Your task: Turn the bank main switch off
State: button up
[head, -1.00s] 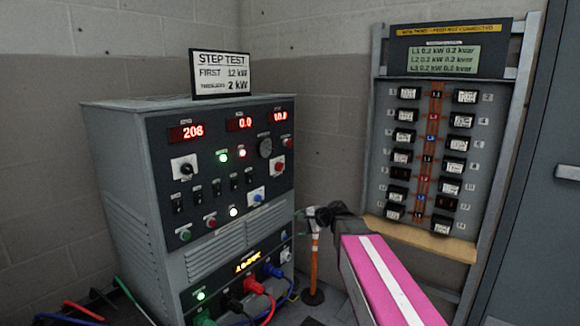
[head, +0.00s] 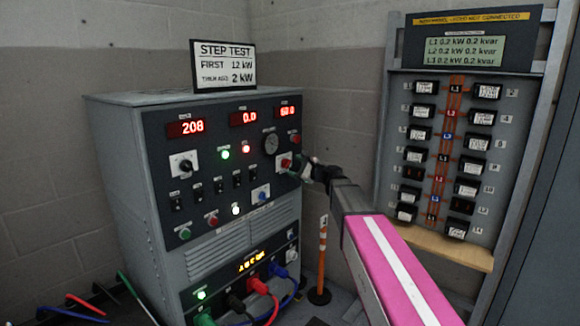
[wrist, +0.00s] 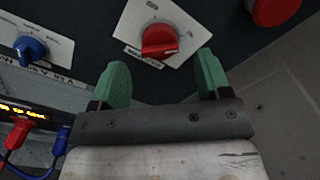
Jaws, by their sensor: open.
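A red rotary knob on a white plate (head: 284,163) sits on the right side of the load bank's front panel. I take it for the bank main switch, but its label is too small to read. In the wrist view the red knob (wrist: 160,40) lies just beyond and between my fingertips. My gripper (wrist: 163,76) is open, with its two green fingers apart and nothing between them. In the head view my gripper (head: 303,172) is right beside the knob and partly covers that edge of the panel. Whether a finger touches the knob cannot be told.
A blue knob (wrist: 30,48) is to the left and a round red button (wrist: 274,8) to the upper right. Coloured cables (head: 262,286) plug in low on the load bank (head: 120,97). An orange-and-white post (head: 322,250) and a breaker panel (head: 395,150) stand to the right.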

aim_at(289, 164)
jog(key=shift+x, duration=1.8)
jog(key=c, duration=0.9)
jog(key=shift+f+n, duration=0.1)
jog(key=shift+n, duration=4.4)
jog(key=shift+f+n, duration=0.15)
jog(key=shift+n, duration=4.35)
